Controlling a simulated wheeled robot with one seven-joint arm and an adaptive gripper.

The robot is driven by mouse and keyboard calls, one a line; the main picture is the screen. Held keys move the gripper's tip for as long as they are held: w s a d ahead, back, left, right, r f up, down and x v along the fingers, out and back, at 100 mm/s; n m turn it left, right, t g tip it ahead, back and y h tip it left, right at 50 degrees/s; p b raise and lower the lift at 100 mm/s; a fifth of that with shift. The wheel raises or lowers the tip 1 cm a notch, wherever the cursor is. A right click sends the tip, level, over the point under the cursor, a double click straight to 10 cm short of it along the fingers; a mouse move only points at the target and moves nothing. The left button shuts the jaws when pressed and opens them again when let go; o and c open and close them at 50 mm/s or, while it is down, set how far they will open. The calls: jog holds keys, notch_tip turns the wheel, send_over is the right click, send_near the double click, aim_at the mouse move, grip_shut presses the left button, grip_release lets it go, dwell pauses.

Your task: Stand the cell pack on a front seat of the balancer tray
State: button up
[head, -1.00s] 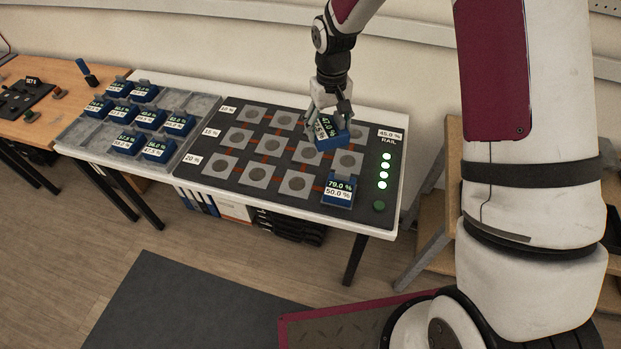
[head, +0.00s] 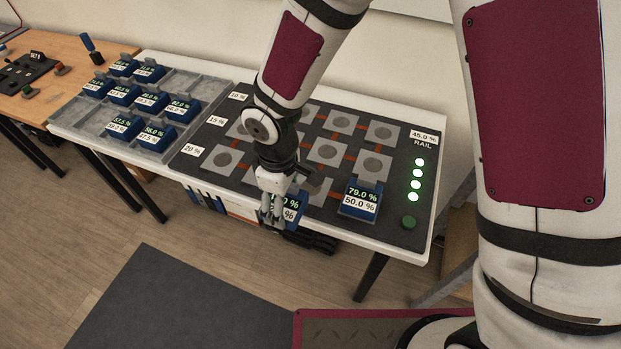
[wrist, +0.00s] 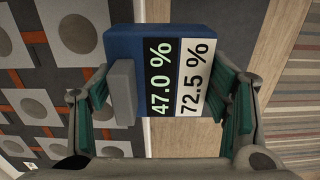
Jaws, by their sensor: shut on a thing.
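My gripper (head: 275,205) is shut on a blue cell pack (head: 293,207) above the front edge of the balancer tray. The wrist view shows the pack (wrist: 124,42) between the green-padded fingers, its label reading 47.0 % and 72.5 %. There it overlaps the table's front edge, with tray seats on one side and floor on the other. The dark balancer tray (head: 392,228) has rows of grey seats with round centres. Another blue pack (head: 361,197), marked 79.0 % and 50.0 %, stands on the right-end front seat. My arm and gripper hide some front and middle seats.
A grey compartment tray (head: 182,82) with several blue packs stands left of the balancer tray. A front-row seat (head: 222,160) at the left end is bare.

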send_over(310, 187)
jog(key=shift+s+f+p, duration=0.25)
jog(key=shift+f+p, duration=0.1)
jog(key=shift+f, duration=0.15)
jog(key=shift+w+f, duration=0.2)
jog(key=shift+f, duration=1.55)
jog(key=shift+f, duration=0.2)
jog(key=o, duration=1.3)
